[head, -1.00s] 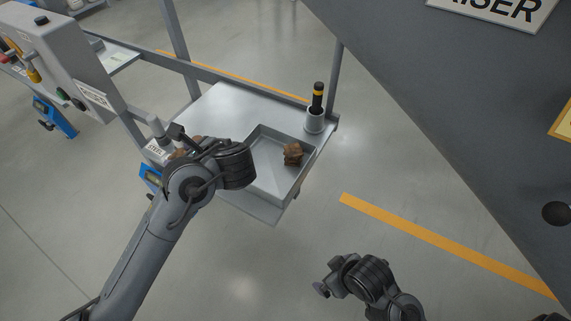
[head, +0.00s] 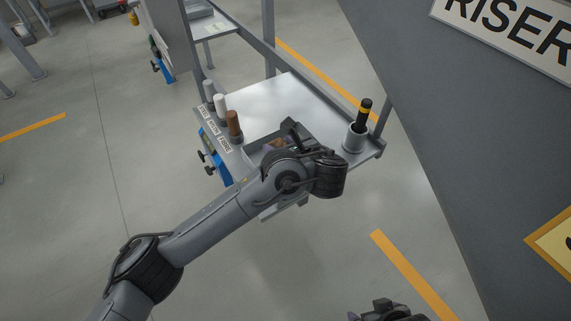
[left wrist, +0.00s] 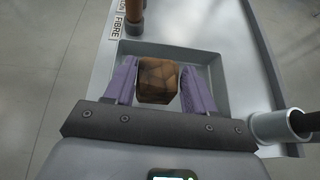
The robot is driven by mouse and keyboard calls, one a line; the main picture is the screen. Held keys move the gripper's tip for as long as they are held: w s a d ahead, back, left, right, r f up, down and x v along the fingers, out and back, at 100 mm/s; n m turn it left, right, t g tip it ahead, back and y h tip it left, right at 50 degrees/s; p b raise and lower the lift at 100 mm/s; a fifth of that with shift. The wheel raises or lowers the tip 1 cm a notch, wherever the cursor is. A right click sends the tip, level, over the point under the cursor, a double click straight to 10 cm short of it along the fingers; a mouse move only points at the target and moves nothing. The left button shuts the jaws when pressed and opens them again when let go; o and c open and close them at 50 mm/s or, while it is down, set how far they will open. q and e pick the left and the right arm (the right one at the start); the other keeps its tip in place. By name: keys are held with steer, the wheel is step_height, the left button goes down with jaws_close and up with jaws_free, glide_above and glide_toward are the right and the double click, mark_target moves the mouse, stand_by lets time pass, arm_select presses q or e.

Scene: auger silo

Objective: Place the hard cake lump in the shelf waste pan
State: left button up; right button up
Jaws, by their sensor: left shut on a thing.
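The hard cake lump (left wrist: 158,82) is a brown, faceted chunk between the purple fingers of my left gripper (left wrist: 159,76), which is shut on it. In the left wrist view the shallow grey pan (left wrist: 213,72) lies behind and around the lump; I cannot tell how far the lump is above its floor. In the head view my left wrist covers most of the pan (head: 255,147), and a little brown of the lump (head: 275,143) shows beside it.
The pan is in a grey shelf (head: 285,95). A grey cup (head: 354,137) with a black-and-yellow handled tool (head: 364,113) stands at its right corner. Several upright handles, one brown (head: 234,123), line the left edge by labels. A dark riser panel (head: 440,110) rises at right.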

arm_select(q)
steer(key=shift+d+f, duration=0.1)
steer(key=shift+f, duration=0.5)
step_height(320, 180, down, 4)
steer(key=b, duration=0.2)
steer(key=shift+f+b, duration=0.2)
steer(key=shift+b, duration=0.2)
steer(key=o, duration=1.1)
steer(key=shift+f, duration=0.15)
